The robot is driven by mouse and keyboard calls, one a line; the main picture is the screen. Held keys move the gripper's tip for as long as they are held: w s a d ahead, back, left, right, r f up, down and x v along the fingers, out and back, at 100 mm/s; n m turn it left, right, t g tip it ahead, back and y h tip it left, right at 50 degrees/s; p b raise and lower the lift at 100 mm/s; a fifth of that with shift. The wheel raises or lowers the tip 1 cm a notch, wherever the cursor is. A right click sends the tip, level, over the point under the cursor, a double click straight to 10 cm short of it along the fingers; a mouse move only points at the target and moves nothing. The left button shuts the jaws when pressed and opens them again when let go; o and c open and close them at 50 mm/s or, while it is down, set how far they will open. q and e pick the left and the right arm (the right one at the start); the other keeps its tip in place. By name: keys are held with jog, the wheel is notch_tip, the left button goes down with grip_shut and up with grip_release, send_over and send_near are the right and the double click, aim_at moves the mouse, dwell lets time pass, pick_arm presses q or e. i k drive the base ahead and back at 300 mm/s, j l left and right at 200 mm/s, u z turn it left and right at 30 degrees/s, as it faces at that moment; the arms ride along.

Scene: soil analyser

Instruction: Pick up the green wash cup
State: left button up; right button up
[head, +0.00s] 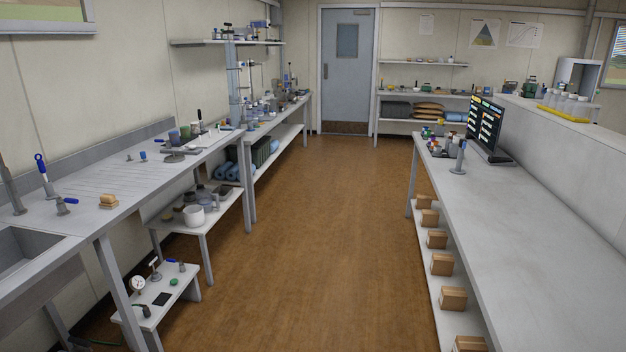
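A small green cup-like vessel (174,137) stands on the left bench (95,190), toward its far end near the wall. Beside it stand a blue-purple vessel (185,131) and another small greenish item (196,128). They are too small to tell for sure which is the green wash cup. A small flat green object (174,282) also lies on the low stool (150,318) below the bench. Neither of my grippers is in view.
A long counter (520,230) with a screen (486,125) runs along the right. The brown floor (320,240) between is clear up to the door (345,75).

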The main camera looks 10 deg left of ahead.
aim_at(185, 133)
jog(key=i, duration=2.2)
jog(key=i+u, duration=0.1)
jog(key=i, duration=0.45)
jog(key=i+l+u, duration=0.1)
jog(key=i, duration=0.4)
jog(key=i+l, duration=0.15)
jog(key=i, duration=0.4)
jog(key=i+l+u, duration=0.15)
jog(key=i, duration=0.35)
